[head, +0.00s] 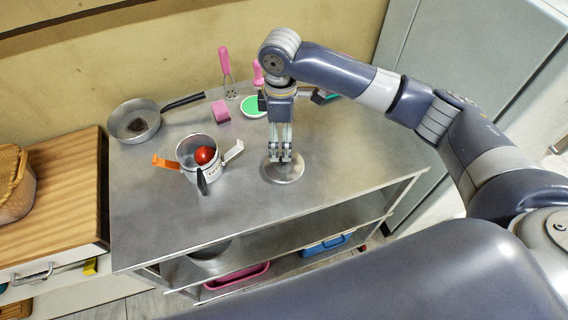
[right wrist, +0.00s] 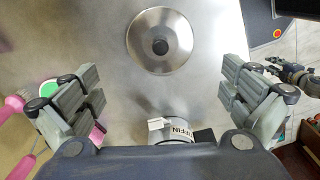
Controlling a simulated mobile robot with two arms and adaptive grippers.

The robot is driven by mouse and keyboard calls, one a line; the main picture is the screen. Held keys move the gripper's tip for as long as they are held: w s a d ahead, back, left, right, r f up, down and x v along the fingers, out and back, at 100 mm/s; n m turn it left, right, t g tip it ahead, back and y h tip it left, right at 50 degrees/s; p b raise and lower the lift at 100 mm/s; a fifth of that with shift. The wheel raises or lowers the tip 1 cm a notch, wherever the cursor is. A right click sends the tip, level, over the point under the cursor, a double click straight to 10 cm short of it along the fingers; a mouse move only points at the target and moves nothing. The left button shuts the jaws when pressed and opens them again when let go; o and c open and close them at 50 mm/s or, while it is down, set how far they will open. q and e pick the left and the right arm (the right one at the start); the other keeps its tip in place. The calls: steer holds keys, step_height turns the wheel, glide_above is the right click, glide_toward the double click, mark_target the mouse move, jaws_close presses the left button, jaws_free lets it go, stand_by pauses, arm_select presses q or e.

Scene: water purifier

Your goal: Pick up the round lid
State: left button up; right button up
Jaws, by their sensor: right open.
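The round lid (head: 284,171) is a silver metal disc lying flat on the steel table. In the right wrist view the lid (right wrist: 160,40) shows whole, with a dark knob at its centre. My right gripper (head: 280,157) points down over the lid in the head view, its fingertips by the lid's knob. In the right wrist view my right gripper (right wrist: 166,88) has its fingers spread wide and empty, with the lid beyond and between them. Whether the fingers touch the lid cannot be told.
A white pot (head: 187,166) holding a red tomato (head: 205,155) stands left of the lid. A frying pan (head: 134,119), a pink block (head: 221,111) and a green round item (head: 253,106) are farther back. The steel table (head: 160,225) is clear at the front.

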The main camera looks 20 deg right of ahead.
step_height(320, 180, down, 5)
steer(key=shift+r+p, duration=0.15)
steer(key=shift+p, duration=0.25)
steer(key=shift+d+f+p, duration=0.1)
steer(key=shift+f+p, duration=0.2)
steer(key=shift+f, duration=0.3)
step_height(320, 180, down, 4)
steer(key=shift+s+r+p, duration=0.15)
steer(key=shift+p, duration=0.45)
steer(key=shift+f, duration=0.4)
steer(key=shift+c, duration=0.2)
steer(key=shift+s, duration=0.1)
jaws_close()
